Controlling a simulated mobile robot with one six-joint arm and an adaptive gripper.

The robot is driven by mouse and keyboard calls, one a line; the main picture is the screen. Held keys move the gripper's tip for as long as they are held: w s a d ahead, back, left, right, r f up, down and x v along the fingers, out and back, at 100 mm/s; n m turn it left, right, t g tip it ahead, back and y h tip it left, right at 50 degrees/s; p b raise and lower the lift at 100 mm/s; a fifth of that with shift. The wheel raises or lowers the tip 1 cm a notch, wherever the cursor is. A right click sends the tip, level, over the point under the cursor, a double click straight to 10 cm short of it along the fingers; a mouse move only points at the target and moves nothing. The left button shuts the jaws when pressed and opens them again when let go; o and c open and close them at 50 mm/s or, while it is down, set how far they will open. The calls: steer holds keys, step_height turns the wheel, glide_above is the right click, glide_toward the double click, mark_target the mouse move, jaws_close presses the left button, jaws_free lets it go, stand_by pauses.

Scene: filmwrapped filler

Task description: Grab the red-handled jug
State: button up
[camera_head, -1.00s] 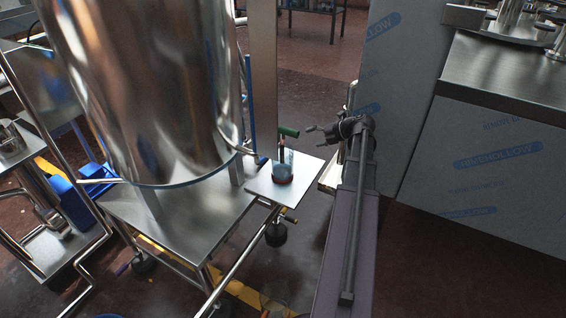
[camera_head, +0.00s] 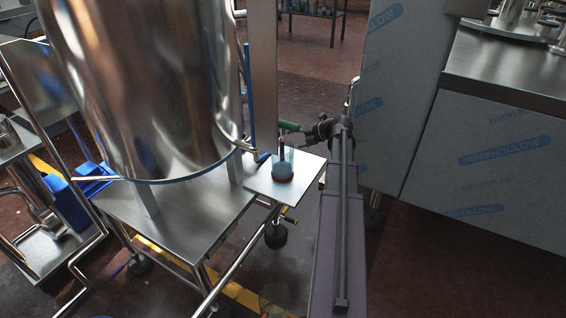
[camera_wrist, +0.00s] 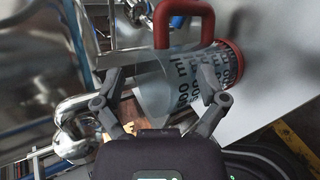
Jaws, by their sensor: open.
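The jug (camera_head: 283,168) stands upright on a small square metal shelf (camera_head: 262,187) beside the big tank. It is clear, with a red base and a red handle. In the wrist view the jug (camera_wrist: 188,82) lies sideways across the picture, with dark volume marks, its red handle (camera_wrist: 183,14) at the top and its red base at the right. My gripper (camera_wrist: 161,78) is open, its fingers spread in front of the jug body and apart from the handle. Whether they touch the jug I cannot tell. In the head view my gripper is at the shelf's back right, its fingertips unclear.
A large shiny steel tank (camera_head: 150,80) stands left of the shelf. A film-wrapped steel cabinet (camera_head: 490,150) stands at the right. Dark floor is free at the front right.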

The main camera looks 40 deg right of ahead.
mark_target(285, 142)
steer(key=shift+w+f, duration=0.1)
steer(key=shift+b+x, duration=1.3)
steer(key=shift+x, duration=1.2)
steer(key=shift+a, duration=0.1)
jaws_close()
